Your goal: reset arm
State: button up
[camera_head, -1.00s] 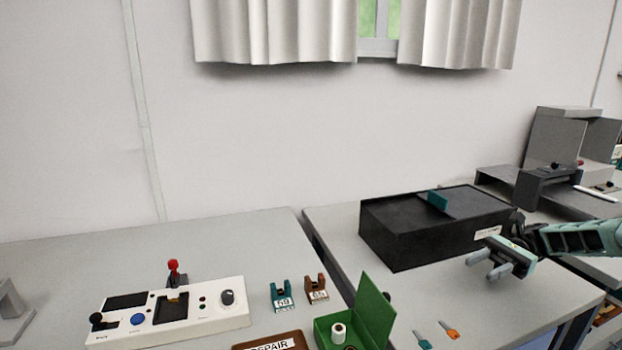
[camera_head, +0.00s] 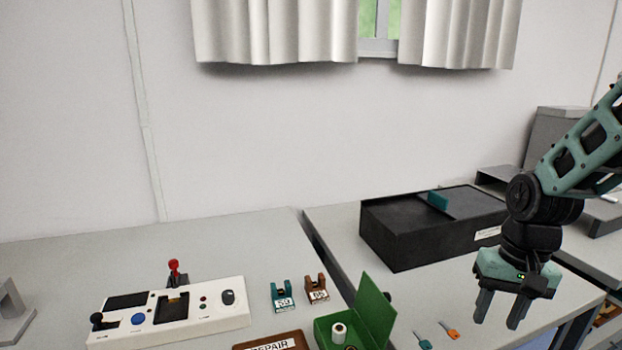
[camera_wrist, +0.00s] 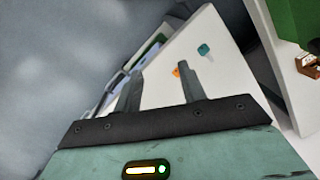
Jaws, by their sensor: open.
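My gripper (camera_head: 498,308) hangs on the right of the head view with its fingers pointing down. It is open and empty, in front of the black box and above the right table. In the wrist view the two fingers (camera_wrist: 160,95) stand apart with nothing between them. Beyond them lie an orange key-like piece (camera_wrist: 177,72) and a teal one (camera_wrist: 204,50) on the light table top. The same orange piece (camera_head: 449,329) and teal piece (camera_head: 422,340) lie left of my gripper in the head view.
A black box (camera_head: 410,244) stands behind my gripper on the right table. An open green box (camera_head: 375,310) holds a white roll. A white control panel (camera_head: 215,317) with a red-topped lever is on the left table (camera_head: 60,260). Teal (camera_head: 283,296) and brown (camera_head: 316,287) holders stand between.

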jog(key=s+d+r+n+t+h, duration=0.1)
jog(key=s+r+n+t, duration=0.15)
jog(key=s, duration=0.25)
jog(key=s+a+r+n+g+p, duration=0.1)
jog(key=s+a+r+n+p, duration=0.1)
jog(key=s+a, duration=0.4)
jog(key=s+a+r+n+g+p, duration=0.1)
jog(key=s+a+r+n, duration=0.3)
jog(key=a, duration=0.8)
jog(key=s+n+p, duration=0.1)
jog(key=s+n, duration=0.1)
jog(key=s, duration=0.1)
jog(key=shift+s+y, duration=0.2)
jog(key=shift+y, duration=0.1)
jog(key=shift+a, duration=0.1)
jog(key=shift+c, duration=0.5)
jog(key=shift+a, duration=0.1)
